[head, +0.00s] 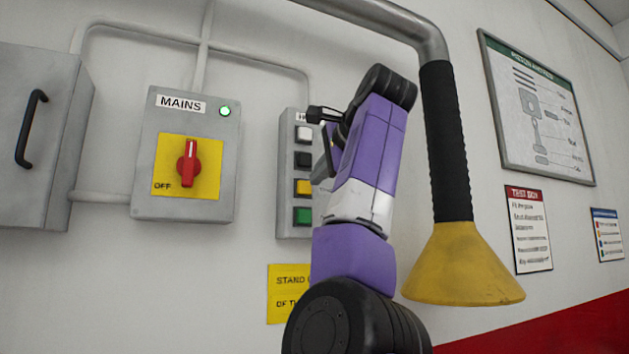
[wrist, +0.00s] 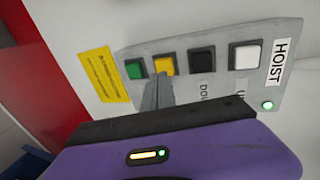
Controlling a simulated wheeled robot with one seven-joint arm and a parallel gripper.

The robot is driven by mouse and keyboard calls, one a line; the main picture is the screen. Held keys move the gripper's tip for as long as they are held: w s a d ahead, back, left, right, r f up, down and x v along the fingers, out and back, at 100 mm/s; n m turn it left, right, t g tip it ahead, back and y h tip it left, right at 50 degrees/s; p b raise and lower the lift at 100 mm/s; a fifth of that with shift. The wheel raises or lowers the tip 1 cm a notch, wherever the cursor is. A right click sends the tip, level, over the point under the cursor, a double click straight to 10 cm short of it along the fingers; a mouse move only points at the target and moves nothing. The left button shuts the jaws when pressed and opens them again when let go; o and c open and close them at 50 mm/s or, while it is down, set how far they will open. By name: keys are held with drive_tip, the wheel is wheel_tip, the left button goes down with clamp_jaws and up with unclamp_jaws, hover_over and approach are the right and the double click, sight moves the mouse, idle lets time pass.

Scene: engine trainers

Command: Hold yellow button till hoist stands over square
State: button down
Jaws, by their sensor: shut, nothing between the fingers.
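The grey hoist button box (head: 289,222) hangs on the wall behind my arm in the head view, its right part hidden. In the wrist view its face (wrist: 207,88) carries green, yellow, black and white buttons, a HOIST label and a lit green lamp (wrist: 267,105). The yellow button (wrist: 165,65) is also visible in the head view (head: 303,187). My gripper (wrist: 160,80) is shut and empty, its tips right at the yellow button's lower edge in the wrist view. I cannot tell whether they press it. The hoist itself and the square are not in view.
The mains box (head: 185,208), with a red switch (head: 187,163) and lit green lamp, is left of the button box. A grey cabinet (head: 50,190) stands farther left. A yellow funnel hood (head: 463,268) hangs from a pipe just right of my arm.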

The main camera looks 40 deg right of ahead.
drive_tip(key=b+v, duration=0.2)
drive_tip(key=v, duration=0.6)
drive_tip(key=shift+s, duration=0.25)
drive_tip(key=shift+a, duration=0.1)
drive_tip(key=shift+s, duration=0.1)
drive_tip(key=s+a+b, duration=0.2)
drive_tip(key=s+b, duration=0.2)
drive_tip(key=s, duration=0.2)
drive_tip(key=shift+s+b, duration=0.25)
drive_tip(key=shift+b, duration=0.1)
drive_tip(key=shift+w, duration=0.1)
idle(0.8)
